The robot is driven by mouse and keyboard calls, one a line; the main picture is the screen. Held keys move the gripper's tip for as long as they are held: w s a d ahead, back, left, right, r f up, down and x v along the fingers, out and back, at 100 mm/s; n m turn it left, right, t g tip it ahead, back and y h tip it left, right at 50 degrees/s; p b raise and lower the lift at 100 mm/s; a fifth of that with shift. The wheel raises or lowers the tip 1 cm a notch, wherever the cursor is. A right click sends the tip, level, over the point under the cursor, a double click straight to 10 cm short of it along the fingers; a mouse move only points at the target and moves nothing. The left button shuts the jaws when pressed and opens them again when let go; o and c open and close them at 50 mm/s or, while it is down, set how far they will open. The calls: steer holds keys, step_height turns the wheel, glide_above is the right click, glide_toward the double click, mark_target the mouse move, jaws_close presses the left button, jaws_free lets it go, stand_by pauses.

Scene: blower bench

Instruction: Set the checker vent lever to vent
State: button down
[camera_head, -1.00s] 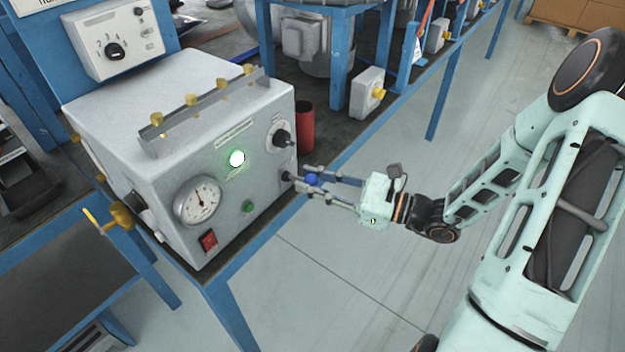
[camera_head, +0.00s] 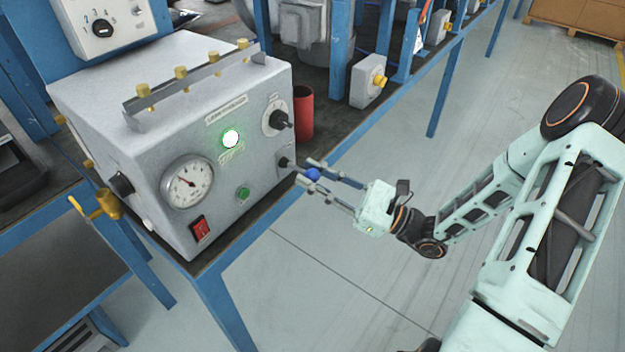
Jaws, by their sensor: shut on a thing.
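The checker (camera_head: 150,120) is a pale grey box on the blue-framed bench, with a round gauge (camera_head: 187,182), a lit green lamp (camera_head: 231,139) and a red switch (camera_head: 200,229) on its front. On the right of that face, below a black selector knob (camera_head: 277,119), a small dark fitting (camera_head: 285,162) sticks out. A blue ball (camera_head: 313,174), seemingly the vent lever's knob, is just right of it. My gripper (camera_head: 308,173) is shut on this blue ball, its fingers on either side. The lever's shaft and marking are too small to read. The gauge needle points up and left.
A brass valve with a yellow handle (camera_head: 108,204) sticks out at the box's left. A red cylinder (camera_head: 303,112) stands behind its right side. A grey box with a yellow button (camera_head: 368,80) is further back. Open floor lies right of the bench.

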steer(key=shift+f+y, duration=0.6)
steer(key=shift+f, duration=0.15)
steer(key=shift+w+a+f, duration=0.1)
steer(key=shift+f, duration=0.55)
steer(key=shift+w+a+f, duration=0.1)
steer(key=shift+f, duration=0.5)
steer(key=c, duration=1.7)
jaws_free()
steer(key=shift+a, duration=0.1)
steer(key=shift+o, duration=0.2)
steer(key=v, duration=1.2)
